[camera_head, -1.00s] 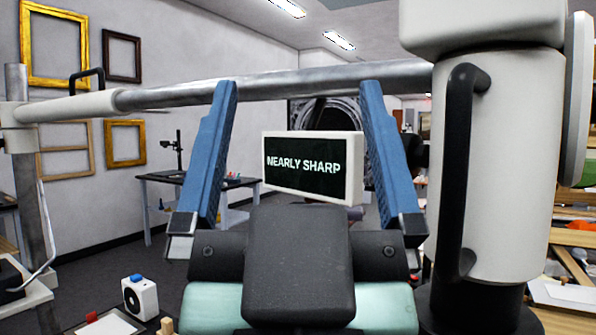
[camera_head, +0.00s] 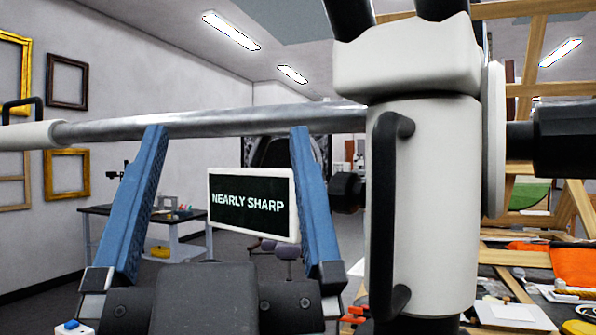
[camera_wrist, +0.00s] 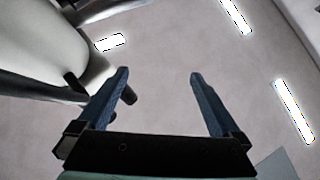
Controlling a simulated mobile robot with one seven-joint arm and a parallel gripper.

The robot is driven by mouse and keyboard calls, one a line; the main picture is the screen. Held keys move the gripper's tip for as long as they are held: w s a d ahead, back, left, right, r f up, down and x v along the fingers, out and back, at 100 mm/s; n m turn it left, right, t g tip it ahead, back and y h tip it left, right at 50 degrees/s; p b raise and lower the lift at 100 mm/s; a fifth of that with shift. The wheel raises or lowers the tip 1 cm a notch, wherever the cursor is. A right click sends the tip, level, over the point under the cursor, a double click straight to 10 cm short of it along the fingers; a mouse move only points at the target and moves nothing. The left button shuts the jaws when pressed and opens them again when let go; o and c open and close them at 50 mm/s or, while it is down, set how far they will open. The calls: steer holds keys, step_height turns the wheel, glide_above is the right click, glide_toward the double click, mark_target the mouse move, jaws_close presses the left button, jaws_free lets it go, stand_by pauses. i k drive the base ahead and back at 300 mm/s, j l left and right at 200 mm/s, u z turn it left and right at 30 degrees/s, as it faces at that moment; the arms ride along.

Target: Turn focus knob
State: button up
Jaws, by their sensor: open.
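The white microscope-like device (camera_head: 425,130) has a black curved handle (camera_head: 385,210) on its front. A black knob (camera_head: 347,192) sticks out from its left side, and a larger black cylinder (camera_head: 570,140) sits at its right. I cannot tell for sure which is the focus knob. A screen (camera_head: 252,203) reads "NEARLY SHARP". My gripper (camera_head: 227,132) is open and empty, its blue fingers pointing up on either side of the screen in the picture, left of the black knob. The wrist view shows my gripper (camera_wrist: 158,75) open, the white body (camera_wrist: 45,50) at left and a dark knob (camera_wrist: 128,95) near the left finger.
A metal bar (camera_head: 215,119) runs across to the device, behind my fingertips in the picture. A cluttered workbench (camera_head: 510,315) with an orange cloth (camera_head: 577,264) is at right. A dark table (camera_head: 95,212) stands at the back left. Ceiling fills most of the wrist view.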

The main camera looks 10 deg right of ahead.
mark_target(560, 140)
steer(key=k+l+u, duration=0.15)
steer(key=u, duration=0.25)
steer(key=k+l+u, duration=0.15)
steer(key=u, duration=0.25)
steer(key=k+l+z, duration=0.1)
steer(key=z, duration=0.25)
steer(key=l+z, duration=0.1)
steer(key=z, duration=0.2)
steer(key=k+l+z, duration=0.15)
steer(key=z, duration=0.2)
steer(key=i+z, duration=0.2)
steer(key=i, duration=0.3)
